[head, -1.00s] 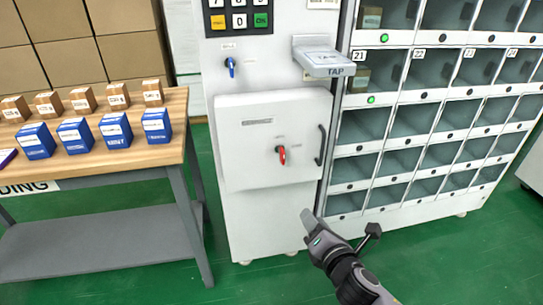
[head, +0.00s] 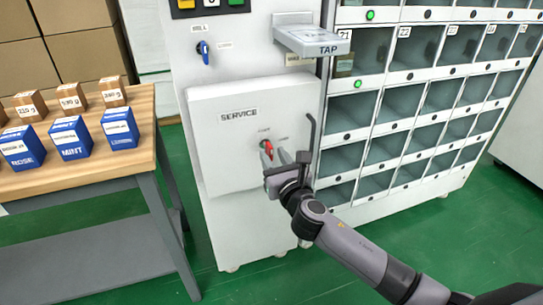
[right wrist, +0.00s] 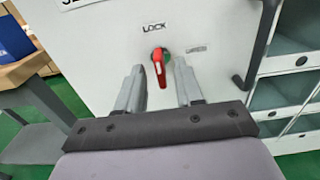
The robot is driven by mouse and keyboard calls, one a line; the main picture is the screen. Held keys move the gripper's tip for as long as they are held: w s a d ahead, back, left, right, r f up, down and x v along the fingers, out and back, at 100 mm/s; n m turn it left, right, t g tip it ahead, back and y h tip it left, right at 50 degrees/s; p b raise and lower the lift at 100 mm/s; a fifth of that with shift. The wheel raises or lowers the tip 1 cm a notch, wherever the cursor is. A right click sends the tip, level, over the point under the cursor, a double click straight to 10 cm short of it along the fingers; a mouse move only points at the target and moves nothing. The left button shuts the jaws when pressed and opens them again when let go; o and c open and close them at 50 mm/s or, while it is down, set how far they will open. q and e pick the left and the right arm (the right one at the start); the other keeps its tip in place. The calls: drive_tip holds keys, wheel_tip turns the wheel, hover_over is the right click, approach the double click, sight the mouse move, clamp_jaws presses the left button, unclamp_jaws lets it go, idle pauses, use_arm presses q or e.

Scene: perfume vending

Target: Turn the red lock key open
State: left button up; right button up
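The red lock key (head: 267,147) sits on the white service panel (head: 225,120) of the vending machine. In the right wrist view the red key (right wrist: 159,68) is roughly upright on a round green base, under the word LOCK, with a second, blurred label to its right. My right gripper (head: 274,160) is in front of the key, its fingers pointing at the panel. In the right wrist view the right gripper (right wrist: 160,84) is open, one finger on each side of the key, and seems apart from it. My left gripper is not in view.
A dark door handle (head: 308,140) stands right of the key, close to my right gripper. A grey TAP shelf (head: 312,42) juts out above. A blue key (head: 203,52) is at upper left. A wooden table (head: 60,180) with boxes stands left; open compartments (head: 400,100) are on the right.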

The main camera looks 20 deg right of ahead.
drive_tip(key=shift+w, duration=0.95)
clamp_jaws()
drive_tip(key=shift+m, duration=0.3)
drive_tip(key=shift+d+f+m+b, duration=0.1)
drive_tip(key=shift+f+m+b, duration=0.05)
drive_tip(key=shift+m, duration=4.1)
drive_tip(key=shift+d+f+m+b, duration=0.1)
drive_tip(key=shift+f+m+b, duration=0.05)
drive_tip(key=shift+m, duration=4.4)
